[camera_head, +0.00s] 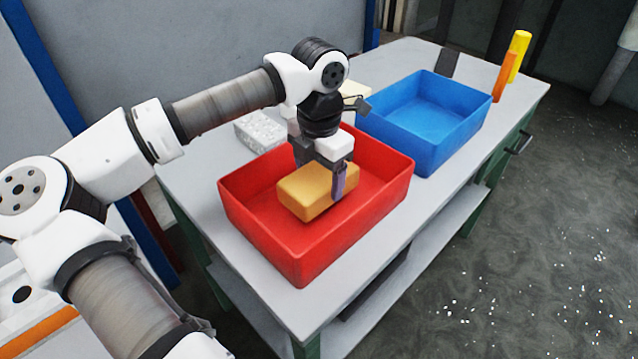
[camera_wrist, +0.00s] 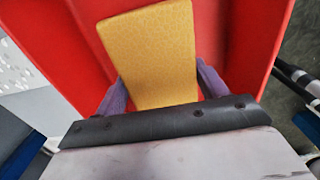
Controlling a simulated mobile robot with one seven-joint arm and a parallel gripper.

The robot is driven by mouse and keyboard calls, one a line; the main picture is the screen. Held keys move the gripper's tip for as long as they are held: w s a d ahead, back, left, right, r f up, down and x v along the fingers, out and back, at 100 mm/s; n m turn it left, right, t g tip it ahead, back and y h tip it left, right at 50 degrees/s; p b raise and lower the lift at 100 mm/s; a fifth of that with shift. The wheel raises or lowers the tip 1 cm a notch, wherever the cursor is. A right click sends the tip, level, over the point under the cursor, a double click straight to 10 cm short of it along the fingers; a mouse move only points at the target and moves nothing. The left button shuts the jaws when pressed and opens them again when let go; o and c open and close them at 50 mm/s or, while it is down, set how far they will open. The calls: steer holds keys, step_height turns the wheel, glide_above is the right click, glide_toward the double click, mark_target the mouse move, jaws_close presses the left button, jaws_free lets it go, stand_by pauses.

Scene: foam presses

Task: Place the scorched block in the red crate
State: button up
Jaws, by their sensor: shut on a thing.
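The scorched block is a yellow-brown foam block (camera_head: 312,192), held between the fingers of my gripper (camera_head: 325,175). It is inside the outline of the red crate (camera_head: 300,262); I cannot tell whether it touches the crate floor. In the wrist view the block (camera_wrist: 152,50) fills the middle, with the purple fingertips of my gripper (camera_wrist: 160,90) on either side of it. The red crate's floor and walls (camera_wrist: 245,40) surround it there. No other thing is visible in the red crate.
A blue crate (camera_head: 425,120) stands right behind the red one on the grey table (camera_head: 450,205). A white speckled block (camera_head: 258,131) lies behind the red crate at left. A cream block (camera_head: 354,90), a dark plate (camera_head: 449,62), an orange cylinder (camera_head: 503,78) and a yellow cylinder (camera_head: 518,52) stand farther back.

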mark_target(319, 174)
steer(key=shift+f, duration=1.6)
steer(key=shift+f, duration=0.1)
steer(key=shift+f, duration=0.1)
steer(key=o, duration=1)
steer(key=shift+c, duration=0.2)
steer(key=shift+r+p, duration=0.35)
step_height(319, 174, up, 12)
steer(key=shift+f+b, duration=0.1)
steer(key=shift+b, duration=0.9)
